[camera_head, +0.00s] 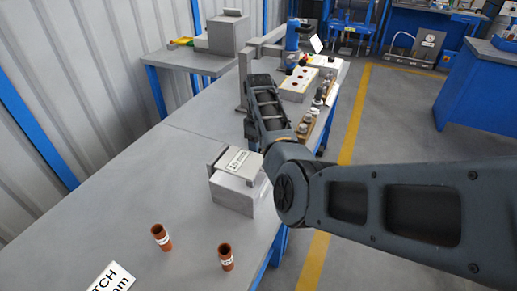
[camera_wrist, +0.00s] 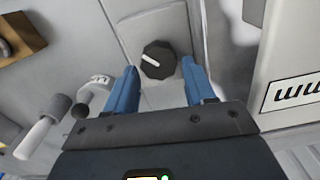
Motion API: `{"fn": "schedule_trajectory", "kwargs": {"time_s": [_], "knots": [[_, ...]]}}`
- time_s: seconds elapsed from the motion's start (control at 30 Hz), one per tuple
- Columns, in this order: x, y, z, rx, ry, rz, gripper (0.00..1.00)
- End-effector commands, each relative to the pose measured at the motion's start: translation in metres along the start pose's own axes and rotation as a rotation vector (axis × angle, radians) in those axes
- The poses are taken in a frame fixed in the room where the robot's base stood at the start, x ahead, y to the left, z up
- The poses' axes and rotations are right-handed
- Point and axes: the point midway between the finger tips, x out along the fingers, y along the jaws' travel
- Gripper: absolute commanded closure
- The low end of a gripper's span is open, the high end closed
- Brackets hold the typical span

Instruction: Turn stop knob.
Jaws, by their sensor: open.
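In the wrist view a black round knob (camera_wrist: 158,59) with a white pointer line is mounted on a light grey panel (camera_wrist: 148,24). The pointer line slants, running from upper left toward lower right. My gripper (camera_wrist: 158,80) shows in the wrist view with its two blue fingers apart. The knob lies between and just beyond the fingertips, and I cannot tell whether they touch it. Nothing is held between the fingers. In the head view my arm covers the area around the gripper, and the knob cannot be made out there.
A white box with dark holes (camera_head: 297,84) sits farther back. In the wrist view a white labelled box (camera_wrist: 300,62) is close on the right, and grey handles (camera_wrist: 50,125) are at left.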

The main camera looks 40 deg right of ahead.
Motion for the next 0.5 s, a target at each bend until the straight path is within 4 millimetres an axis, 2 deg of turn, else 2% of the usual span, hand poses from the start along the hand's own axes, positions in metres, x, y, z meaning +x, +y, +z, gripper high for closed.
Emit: {"fn": "schedule_trajectory", "kwargs": {"time_s": [0.2,0.47,0.5], "knots": [[0.016,0.000,0.000,0.001,0.000,-0.001,0.46],[0.017,0.000,0.000,0.001,0.001,0.001,0.46],[0.017,0.000,0.000,0.001,0.001,0.001,0.49]]}}
